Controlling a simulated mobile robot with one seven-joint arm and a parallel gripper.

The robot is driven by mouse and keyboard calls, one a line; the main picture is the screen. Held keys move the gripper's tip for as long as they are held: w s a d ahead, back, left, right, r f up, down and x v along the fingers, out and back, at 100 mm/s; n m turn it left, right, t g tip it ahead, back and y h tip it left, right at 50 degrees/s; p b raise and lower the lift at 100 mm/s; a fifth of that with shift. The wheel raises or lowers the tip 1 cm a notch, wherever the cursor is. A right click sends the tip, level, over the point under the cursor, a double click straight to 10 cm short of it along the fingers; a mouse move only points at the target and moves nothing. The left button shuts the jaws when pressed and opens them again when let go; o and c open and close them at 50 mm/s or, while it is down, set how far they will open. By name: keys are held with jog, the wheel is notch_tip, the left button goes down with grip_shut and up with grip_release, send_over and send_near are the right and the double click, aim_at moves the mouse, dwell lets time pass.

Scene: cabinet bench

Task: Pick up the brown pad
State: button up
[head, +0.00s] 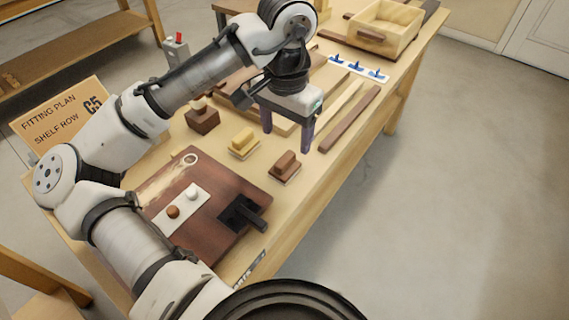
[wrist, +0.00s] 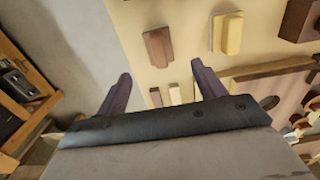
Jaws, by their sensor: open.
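The brown pad (head: 286,164) is a small brown block on a thin base, lying on the bench near its front edge. A similar yellow pad (head: 243,142) lies to its left. My gripper (head: 287,134) is open and empty above the bench, beyond the brown pad and apart from it. In the wrist view, the brown pad (wrist: 157,46) lies above the gap between my fingertips (wrist: 161,83), not between the fingers. The yellow pad (wrist: 230,34) is to its right there.
A dark brown block with a knob (head: 202,117) stands left of the pads. A reddish-brown board (head: 170,187) with a black fitting (head: 244,214) lies nearer me. A brown strip (head: 349,118) lies behind the brown pad. An open wooden tray (head: 398,38) stands at the far end.

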aim_at(285, 159)
jog(key=f, duration=0.8)
jog(key=shift+s+a+f, duration=0.1)
jog(key=shift+s+f, duration=0.1)
jog(key=shift+f, duration=0.1)
jog(key=c, duration=1.1)
